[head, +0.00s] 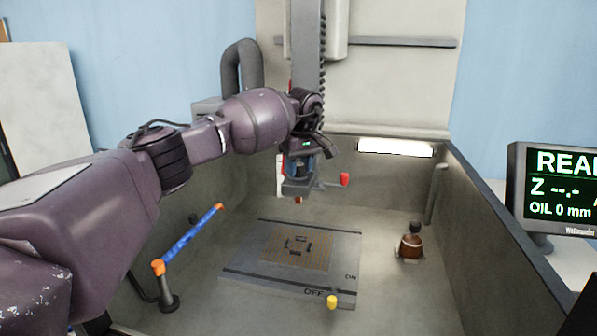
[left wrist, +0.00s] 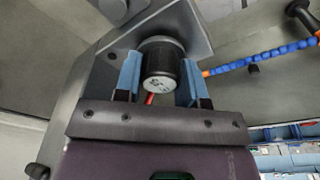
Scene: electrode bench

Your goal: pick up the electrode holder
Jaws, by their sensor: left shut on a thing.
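The electrode holder (left wrist: 160,64) is a dark, ribbed cylinder with a pale metal band and a marked light end face, in the left wrist view. My left gripper (left wrist: 160,80) is shut on it, one blue finger on each side. In the head view my left gripper (head: 299,165) is at the machine's vertical head, right at the grey block (head: 300,187) with a red-knobbed lever (head: 344,180). My arm and that block largely hide the holder there. I cannot tell whether the holder still touches the machine head. My right gripper is not in view.
A grey plate (head: 240,275) marked ON and OFF, with a yellow knob (head: 332,302), lies on the tank floor below. A blue jointed hose (head: 190,237) stands at left, a brown flask (head: 411,245) at right. The tank wall (head: 500,235) and a monitor (head: 556,188) bound the right.

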